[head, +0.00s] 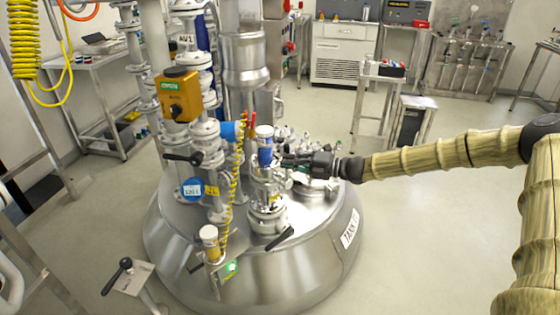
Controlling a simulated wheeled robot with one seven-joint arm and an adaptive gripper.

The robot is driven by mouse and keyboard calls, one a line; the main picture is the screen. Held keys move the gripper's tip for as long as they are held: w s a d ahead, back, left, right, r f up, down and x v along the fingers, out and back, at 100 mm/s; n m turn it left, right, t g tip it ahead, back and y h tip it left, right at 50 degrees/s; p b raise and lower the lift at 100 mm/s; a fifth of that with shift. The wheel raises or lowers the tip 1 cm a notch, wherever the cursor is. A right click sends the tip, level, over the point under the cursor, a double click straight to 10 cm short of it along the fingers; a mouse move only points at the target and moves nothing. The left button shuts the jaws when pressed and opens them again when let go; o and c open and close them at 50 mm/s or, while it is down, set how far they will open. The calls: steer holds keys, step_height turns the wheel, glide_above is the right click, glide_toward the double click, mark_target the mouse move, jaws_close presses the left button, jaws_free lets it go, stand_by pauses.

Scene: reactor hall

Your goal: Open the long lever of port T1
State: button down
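The steel tank (300,270) stands in the middle of the head view with several pipes and ports on its lid. I cannot read a T1 label, so I cannot tell which lever belongs to port T1. A black lever (280,238) sticks out at the base of the front port column (268,216). Another black lever (183,158) points left from the taller pipe. My gripper (288,163) reaches in from the right, beside the upper part of the front port column, above the first lever. Whether it touches the column, and its finger opening, are too small to tell.
An orange box (177,95) sits on the left pipe. A yellow coiled hose (237,165) hangs between the pipes. A small panel with a black handle (125,270) stands front left. A cart (378,90) stands behind.

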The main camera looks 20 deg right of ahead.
steer(key=shift+w+d, duration=0.15)
steer(key=shift+d, duration=0.15)
stand_by(0.4)
